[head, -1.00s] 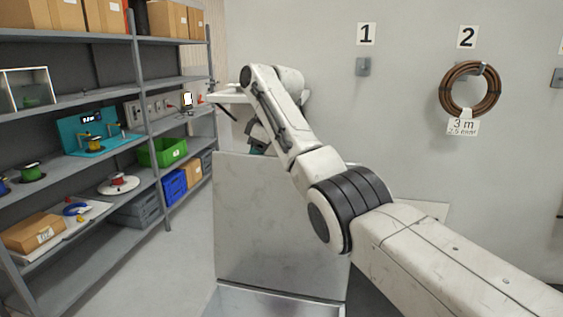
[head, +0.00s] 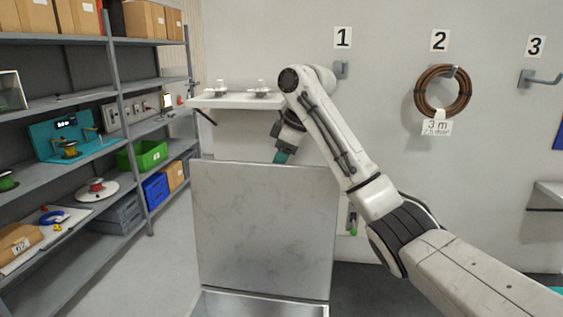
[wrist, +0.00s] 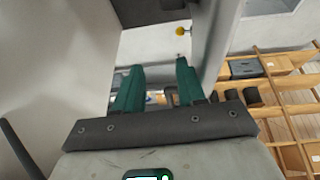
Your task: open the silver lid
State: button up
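The silver lid (head: 265,225) is a marbled grey metal panel standing steeply raised in the head view. Its lower edge meets the rim of an open metal chest (head: 262,303) at the bottom of the picture; most of the chest is out of view. My gripper (head: 281,157) is just above and behind the lid's top edge, pointing down, its tips close to that edge. I cannot tell whether it touches the lid. In the wrist view the two teal fingers of my gripper (wrist: 158,88) are apart, with nothing clearly held between them.
A grey shelf rack (head: 135,120) with bins and reels stands at the left. A white wall shelf (head: 235,101) is behind my gripper. A brown cable coil (head: 442,92) hangs on the wall under number 2. Floor is clear between rack and chest.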

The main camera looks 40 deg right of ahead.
jog(key=shift+s+d, duration=0.1)
jog(key=shift+s, duration=0.2)
